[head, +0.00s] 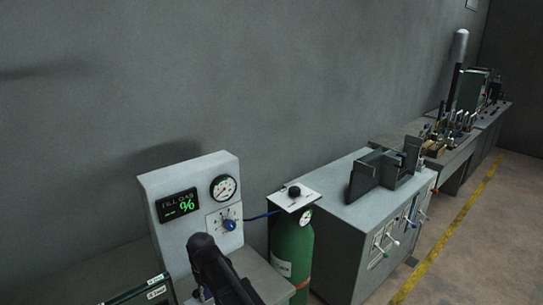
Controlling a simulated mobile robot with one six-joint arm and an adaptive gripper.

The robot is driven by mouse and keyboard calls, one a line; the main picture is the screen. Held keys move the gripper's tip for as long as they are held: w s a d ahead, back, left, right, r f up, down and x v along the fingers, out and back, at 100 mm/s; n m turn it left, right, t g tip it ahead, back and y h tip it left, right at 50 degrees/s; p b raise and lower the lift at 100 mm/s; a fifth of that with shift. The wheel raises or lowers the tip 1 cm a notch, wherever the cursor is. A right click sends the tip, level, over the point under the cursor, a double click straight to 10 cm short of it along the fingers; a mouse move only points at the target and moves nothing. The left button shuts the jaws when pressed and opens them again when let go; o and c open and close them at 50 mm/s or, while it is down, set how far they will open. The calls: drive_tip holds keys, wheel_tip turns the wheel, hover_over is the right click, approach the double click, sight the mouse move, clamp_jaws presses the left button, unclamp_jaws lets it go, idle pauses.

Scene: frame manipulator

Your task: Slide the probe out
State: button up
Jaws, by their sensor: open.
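I cannot make out a probe for certain in the head view. A dark, rounded, elongated shape (218,272) rises from the bottom edge in front of the grey gauge panel (190,180). I cannot tell whether it is the probe or part of my own arm. The panel carries a black display (178,204) with green "FILL GAS" text and a percent sign, a round dial gauge (224,187) and a blue knob (229,225). No gripper fingers show in this view.
A green gas cylinder (291,250) with a white top plate (295,196) stands right of the panel, a blue hose between them. Beyond it are a grey cabinet (340,225) with a dark fixture (384,170) and cluttered benches. Open floor (480,240) lies right.

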drive_tip(key=s+d+f+m+b, duration=0.1)
drive_tip(key=d+f+m+b, duration=0.2)
drive_tip(key=d, duration=0.9)
drive_tip(key=s+d+f+m+b, duration=0.2)
drive_tip(key=d+f+m+b, duration=0.1)
drive_tip(key=d, duration=0.9)
drive_tip(key=s+d+f+m+b, duration=0.1)
drive_tip(key=d+f+m+b, duration=0.2)
drive_tip(key=d, duration=0.9)
drive_tip(key=shift+s+f+m, duration=0.15)
drive_tip(key=shift+s+m, duration=0.05)
drive_tip(key=shift+m, duration=1)
drive_tip(key=shift+c, duration=0.6)
